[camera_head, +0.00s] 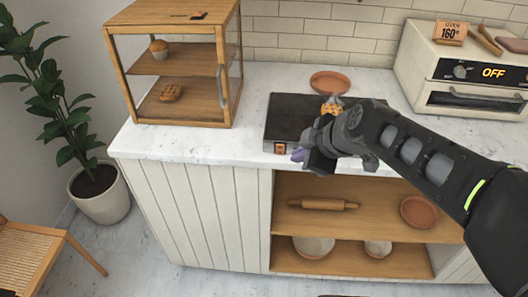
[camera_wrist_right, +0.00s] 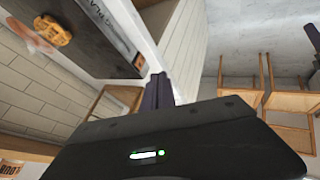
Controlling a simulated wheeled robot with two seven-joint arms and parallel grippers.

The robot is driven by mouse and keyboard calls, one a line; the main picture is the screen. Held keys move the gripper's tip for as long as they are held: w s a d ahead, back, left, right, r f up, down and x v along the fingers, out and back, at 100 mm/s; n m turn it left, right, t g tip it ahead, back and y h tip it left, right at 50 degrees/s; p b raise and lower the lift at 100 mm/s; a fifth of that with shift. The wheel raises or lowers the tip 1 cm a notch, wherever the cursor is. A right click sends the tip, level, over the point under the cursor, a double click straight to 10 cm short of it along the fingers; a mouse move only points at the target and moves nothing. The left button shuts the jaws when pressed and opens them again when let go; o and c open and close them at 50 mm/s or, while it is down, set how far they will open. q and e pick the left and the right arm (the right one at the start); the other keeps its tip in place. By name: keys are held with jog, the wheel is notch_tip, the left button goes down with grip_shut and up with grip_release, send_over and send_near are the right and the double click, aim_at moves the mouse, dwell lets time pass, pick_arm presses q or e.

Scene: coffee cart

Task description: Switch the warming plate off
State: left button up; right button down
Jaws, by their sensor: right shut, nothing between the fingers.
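The warming plate (camera_head: 290,115) is a dark flat slab on the marble counter, with a waffle-like pastry (camera_head: 331,108) on it. A small orange-brown switch (camera_head: 280,148) is on its front face near the left corner; whether it is on or off is too small to tell. My right gripper (camera_head: 299,155) is shut and empty, just in front of the plate and a little right of the switch. In the right wrist view, the plate (camera_wrist_right: 88,30) is at the top, with its switch (camera_wrist_right: 139,62) just beyond my purple-grey fingertips (camera_wrist_right: 157,90). Contact cannot be told. My left gripper is out of view.
A wooden display case (camera_head: 183,12) with pastries stands left of the plate. A terracotta dish (camera_head: 330,82) lies behind it. An oven (camera_head: 470,85) reading OFF stands at the right. Open shelves (camera_head: 290,222) with a rolling pin are below. The counter between case and plate is clear.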

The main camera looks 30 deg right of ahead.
dwell(0.4)
jog(key=p, duration=0.2)
send_near(276, 151)
jog(key=f, duration=0.1)
jog(key=w+f, duration=0.1)
jog(key=f, duration=0.1)
jog(key=w+a+f, duration=0.1)
jog(key=shift+f, duration=0.2)
jog(key=shift+w+d, duration=0.35)
jog(key=shift+w, duration=0.05)
jog(key=shift+w+d+r+p, duration=0.1)
jog(key=shift+w+r+p, duration=0.25)
jog(key=shift+p, duration=0.7)
jog(key=shift+s+f, duration=0.1)
jog(key=shift+f, duration=0.2)
jog(key=shift+r, duration=0.15)
